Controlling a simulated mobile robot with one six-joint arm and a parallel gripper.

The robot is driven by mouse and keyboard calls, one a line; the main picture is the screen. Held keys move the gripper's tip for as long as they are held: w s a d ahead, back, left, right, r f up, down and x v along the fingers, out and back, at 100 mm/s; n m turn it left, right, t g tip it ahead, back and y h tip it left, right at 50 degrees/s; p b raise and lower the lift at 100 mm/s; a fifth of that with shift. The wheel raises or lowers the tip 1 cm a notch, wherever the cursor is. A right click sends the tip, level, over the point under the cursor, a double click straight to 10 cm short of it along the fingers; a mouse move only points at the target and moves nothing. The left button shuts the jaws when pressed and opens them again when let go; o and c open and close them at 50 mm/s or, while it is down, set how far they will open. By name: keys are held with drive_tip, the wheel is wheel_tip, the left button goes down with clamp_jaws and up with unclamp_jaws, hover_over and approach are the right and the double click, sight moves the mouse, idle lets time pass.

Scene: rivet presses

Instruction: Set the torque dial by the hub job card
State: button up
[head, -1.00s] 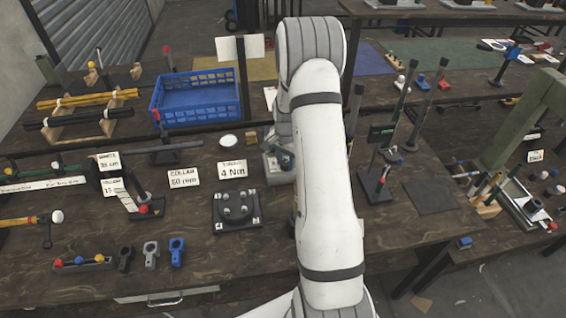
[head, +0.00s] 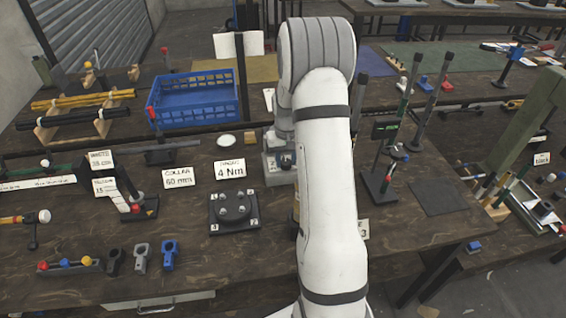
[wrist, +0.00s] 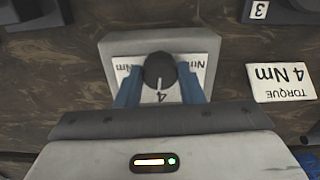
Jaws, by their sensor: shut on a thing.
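The torque dial is a dark round knob (wrist: 159,70) on a light grey box (wrist: 205,43) with a white label. "Nm" shows on both sides of the knob, and a pale mark shows on or below it. My gripper (wrist: 160,88) has its blue fingers shut on the knob, one on each side. In the head view the grey box (head: 277,172) stands right of the job card, and my arm hides most of my gripper. The hub job card (head: 229,169) reads "TORQUE 4 Nm"; it also shows upside down in the wrist view (wrist: 282,82).
A black hub plate (head: 252,222) with numbered corners lies in front of the card. A "COLLAR 60 mm" card (head: 178,178) stands to the left. A blue crate (head: 195,117) sits behind.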

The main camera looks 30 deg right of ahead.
sight(285, 161)
drive_tip(key=shift+w+r+n, duration=0.2)
drive_tip(key=shift+w+n, duration=0.1)
drive_tip(key=shift+n, duration=0.3)
drive_tip(key=o, duration=0.9)
drive_tip(key=shift+f, duration=0.1)
drive_tip(key=shift+c, duration=0.2)
drive_tip(key=shift+o, duration=0.7)
drive_tip(key=shift+s, duration=0.1)
wheel_tip(285, 161, up, 8)
drive_tip(key=shift+f+b, duration=0.15)
drive_tip(key=shift+b, duration=0.45)
